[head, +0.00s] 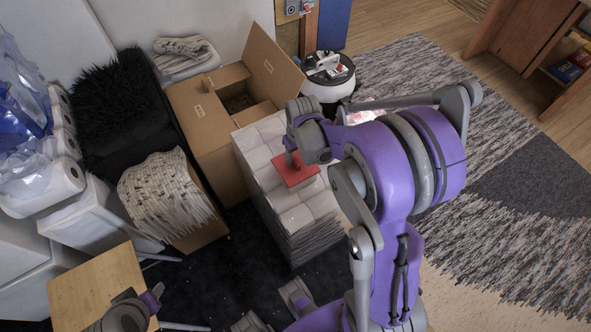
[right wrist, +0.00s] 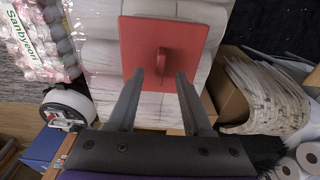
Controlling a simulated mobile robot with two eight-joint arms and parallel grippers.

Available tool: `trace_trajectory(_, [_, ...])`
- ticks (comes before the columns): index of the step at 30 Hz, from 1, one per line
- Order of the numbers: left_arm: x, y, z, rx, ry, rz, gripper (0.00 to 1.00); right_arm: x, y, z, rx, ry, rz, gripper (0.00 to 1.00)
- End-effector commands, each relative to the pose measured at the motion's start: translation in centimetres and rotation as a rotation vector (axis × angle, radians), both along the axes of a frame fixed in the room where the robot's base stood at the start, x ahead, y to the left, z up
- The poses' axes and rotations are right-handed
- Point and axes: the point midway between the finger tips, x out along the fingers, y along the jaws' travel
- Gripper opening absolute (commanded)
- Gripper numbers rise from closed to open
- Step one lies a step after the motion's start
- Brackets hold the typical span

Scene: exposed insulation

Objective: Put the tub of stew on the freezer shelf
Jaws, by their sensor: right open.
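A flat red square piece (head: 295,168) with a small loop handle lies on a stack of white wrapped packs. It also shows in the right wrist view (right wrist: 190,40). I cannot tell whether it is the lid of the tub of stew; no tub sides show. My right gripper (head: 297,158) points down over it, open. In the right wrist view its fingertips (right wrist: 170,75) are close to the loop handle (right wrist: 162,62); contact cannot be judged. A grey and purple part of my left arm shows at the bottom left; its jaws are unclear. I see no freezer shelf.
The stack of white packs (head: 300,215) stands beside an open cardboard box (head: 205,130). The grey rug (head: 500,200) at right is open floor.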

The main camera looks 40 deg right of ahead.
Motion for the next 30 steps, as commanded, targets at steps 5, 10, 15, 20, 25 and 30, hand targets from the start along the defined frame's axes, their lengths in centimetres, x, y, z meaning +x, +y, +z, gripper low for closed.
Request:
trace_trajectory(5, [0.0,0.0,-0.3,0.0,0.001,0.0,0.5,0.3,0.0,-2.0,0.0,0.0,0.0,0.5])
trace_trajectory(10, [0.0,0.0,-0.3,0.0,0.001,0.0,0.5,0.3,0.0,-2.1,0.0,0.0,0.0,0.5])
trace_trajectory(15, [0.0,0.0,-0.3,0.0,0.001,0.0,0.5,0.3,0.0,-2.1,0.0,0.0,0.0,0.34])
trace_trajectory(20, [0.0,0.0,-0.3,0.0,0.001,0.0,0.5,0.3,0.0,-2.1,0.0,0.0,0.0,0.05])
trace_trajectory(25, [0.0,0.0,-0.3,0.0,0.001,0.0,0.5,0.3,0.0,-2.1,0.0,0.0,0.0,0.0])
trace_trajectory(30, [0.0,0.0,-0.3,0.0,0.001,0.0,0.5,0.3,0.0,-2.1,0.0,0.0,0.0,0.0])
